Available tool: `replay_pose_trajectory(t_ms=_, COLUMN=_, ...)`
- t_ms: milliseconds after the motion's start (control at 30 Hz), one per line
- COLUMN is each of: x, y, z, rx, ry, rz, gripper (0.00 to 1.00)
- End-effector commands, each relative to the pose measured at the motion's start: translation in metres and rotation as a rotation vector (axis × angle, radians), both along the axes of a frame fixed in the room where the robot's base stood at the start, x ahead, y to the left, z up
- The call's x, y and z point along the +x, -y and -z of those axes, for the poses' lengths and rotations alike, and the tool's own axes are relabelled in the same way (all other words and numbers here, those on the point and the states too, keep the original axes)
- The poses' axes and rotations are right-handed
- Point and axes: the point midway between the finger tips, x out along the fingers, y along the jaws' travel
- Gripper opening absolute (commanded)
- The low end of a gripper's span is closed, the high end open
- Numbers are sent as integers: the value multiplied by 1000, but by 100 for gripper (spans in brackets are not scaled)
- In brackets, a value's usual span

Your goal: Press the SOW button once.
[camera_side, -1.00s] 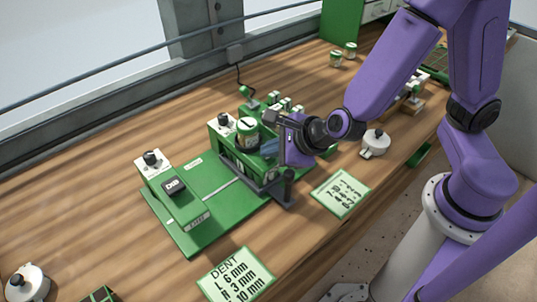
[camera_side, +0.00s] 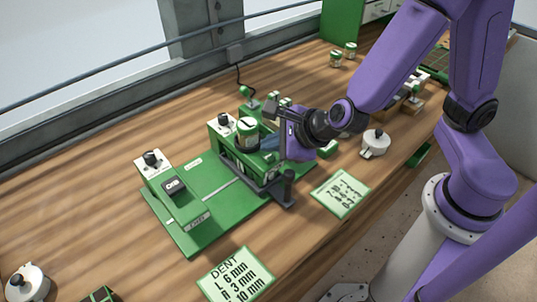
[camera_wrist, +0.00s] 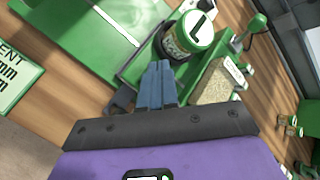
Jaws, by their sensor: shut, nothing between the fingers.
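The green seeder base plate (camera_side: 225,205) lies on the wooden bench. I cannot make out a SOW label on any button. A green-and-white canister marked L (camera_side: 247,131) stands upright on the seeder's raised part. My gripper (camera_side: 266,146) is shut and empty, its blue fingers close beside the canister. In the wrist view the fingertips (camera_wrist: 158,66) point just below the canister (camera_wrist: 187,38); contact cannot be told.
A green ball-topped lever (camera_side: 245,91) stands behind the seeder. Cards lie in front, one headed DENT (camera_side: 236,274) and one (camera_side: 341,193) to the right. A white lidded pot (camera_side: 375,143) stands right of my gripper.

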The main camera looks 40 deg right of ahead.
Motion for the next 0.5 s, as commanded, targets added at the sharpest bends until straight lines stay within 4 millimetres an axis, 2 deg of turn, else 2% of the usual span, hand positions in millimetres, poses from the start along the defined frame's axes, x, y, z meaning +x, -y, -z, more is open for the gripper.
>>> replay_pose_trajectory(t_ms=233, x=0, y=0, z=-3, rx=2, ry=1, rz=1, gripper=0)
replay_pose_trajectory(t_ms=500, x=0, y=0, z=-26, rx=4, ry=3, rz=1, gripper=0)
